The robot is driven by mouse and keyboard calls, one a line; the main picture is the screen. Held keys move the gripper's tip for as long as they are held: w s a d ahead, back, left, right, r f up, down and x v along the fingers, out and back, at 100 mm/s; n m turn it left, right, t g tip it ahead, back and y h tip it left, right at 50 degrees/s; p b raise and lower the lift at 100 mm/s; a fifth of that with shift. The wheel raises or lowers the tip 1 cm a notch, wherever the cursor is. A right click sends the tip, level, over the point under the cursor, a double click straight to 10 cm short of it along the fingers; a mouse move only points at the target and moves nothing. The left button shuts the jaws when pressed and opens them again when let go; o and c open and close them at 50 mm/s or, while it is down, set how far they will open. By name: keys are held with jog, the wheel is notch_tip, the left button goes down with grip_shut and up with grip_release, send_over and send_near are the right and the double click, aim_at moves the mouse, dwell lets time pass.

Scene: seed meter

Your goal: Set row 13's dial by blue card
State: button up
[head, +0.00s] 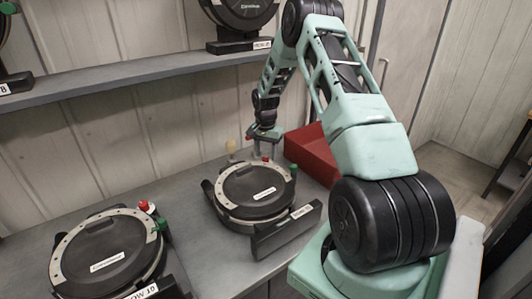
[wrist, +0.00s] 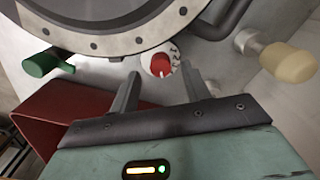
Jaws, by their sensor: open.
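A dark round seed meter (head: 254,190) with a pale rim stands in the middle of the bench; its front label is too small to read surely. My gripper (head: 263,152) hangs over its far side, open. In the wrist view, a small red dial (wrist: 160,65) on a white marked plate sits by the meter's rim. The tips of my open gripper (wrist: 160,78) stand either side of the dial, with gaps showing; I cannot tell how deep they reach. I see no blue card.
A green knob (wrist: 42,64) and a cream knob (wrist: 288,62) flank the dial. A red bin (head: 312,152) stands at the right. A shelf (head: 130,78) with more meters runs behind.

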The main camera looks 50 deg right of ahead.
jog(key=shift+f, duration=1)
jog(key=shift+c, duration=0.4)
jog(key=c, duration=0.9)
jog(key=shift+f+n+b, duration=0.1)
jog(key=shift+n+b, duration=0.5)
jog(key=shift+n, duration=0.4)
jog(key=shift+n+b, duration=0.75)
jog(key=shift+n, duration=1.05)
